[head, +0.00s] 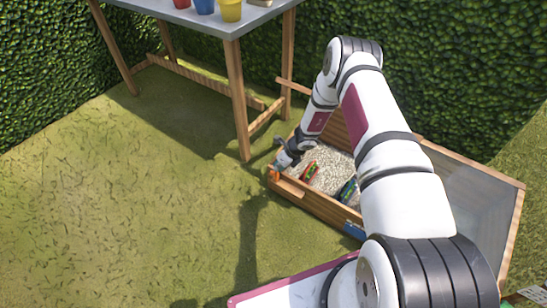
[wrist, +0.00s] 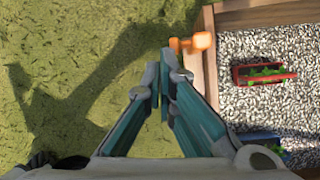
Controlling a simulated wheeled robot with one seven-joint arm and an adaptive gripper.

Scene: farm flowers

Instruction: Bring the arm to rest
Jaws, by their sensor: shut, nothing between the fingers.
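My arm reaches forward from the lower right of the head view and bends down at the elbow. My gripper (head: 281,161) hangs over the left end of a wooden box. In the wrist view my gripper (wrist: 160,80) is shut, its fingertips together with nothing between them. An orange object (wrist: 193,43), possibly a handle or knob, sits on the box's wooden edge just right of the fingertips. It also shows in the head view (head: 274,175). I cannot tell whether the fingers touch it.
The wooden box (head: 317,203) holds pale gravel (head: 328,165), a red planter (wrist: 264,76) with green plants, and a blue one (wrist: 259,139). Its glazed lid (head: 477,189) stands open at right. A table (head: 262,20) with colored pots stands behind. Grass at left is clear; hedges close the back.

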